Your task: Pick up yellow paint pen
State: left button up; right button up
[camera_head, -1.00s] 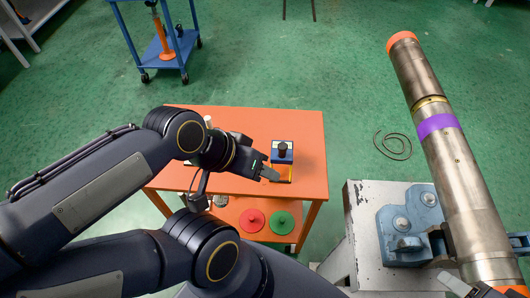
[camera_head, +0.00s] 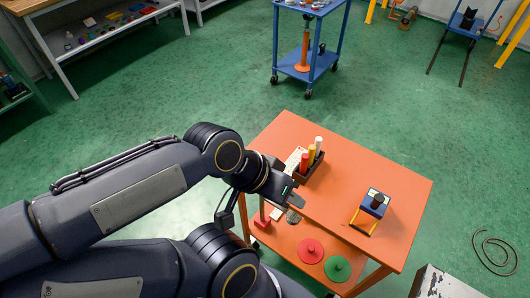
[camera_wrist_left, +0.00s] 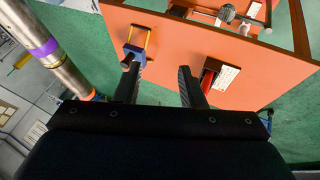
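The yellow paint pen (camera_head: 312,154) stands upright in a dark holder (camera_head: 311,172) on the orange cart top, between a red pen (camera_head: 304,161) and a white pen (camera_head: 318,143). My left gripper (camera_head: 297,197) is near the cart's left edge, a little in front of the holder, apart from it and empty. In the left wrist view its two fingers (camera_wrist_left: 160,88) are spread open. That view shows a red pen (camera_wrist_left: 207,78) beside the right finger; I cannot make out the yellow pen there. My right gripper is not in view.
A blue device (camera_head: 375,203) with a yellow handle stands on the right part of the orange cart (camera_head: 340,195). A white card (camera_head: 293,158) lies beside the holder. Red (camera_head: 310,251) and green (camera_head: 338,268) discs lie on the lower shelf. The middle of the top is clear.

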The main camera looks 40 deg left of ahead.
aim_at(312, 148)
jog(key=u, duration=1.1)
jog(key=i+j, duration=0.15)
jog(key=j, duration=0.2)
jog(key=i+j, duration=0.15)
jog(key=j, duration=0.2)
jog(key=i+j+z, duration=0.1)
jog(key=j+z, duration=0.2)
jog(key=z, duration=0.15)
jog(key=j+z, duration=0.35)
jog(key=z, duration=0.15)
jog(key=j+z, duration=0.45)
jog(key=l+z, duration=0.1)
jog(key=z, duration=0.95)
jog(key=i+j, duration=0.05)
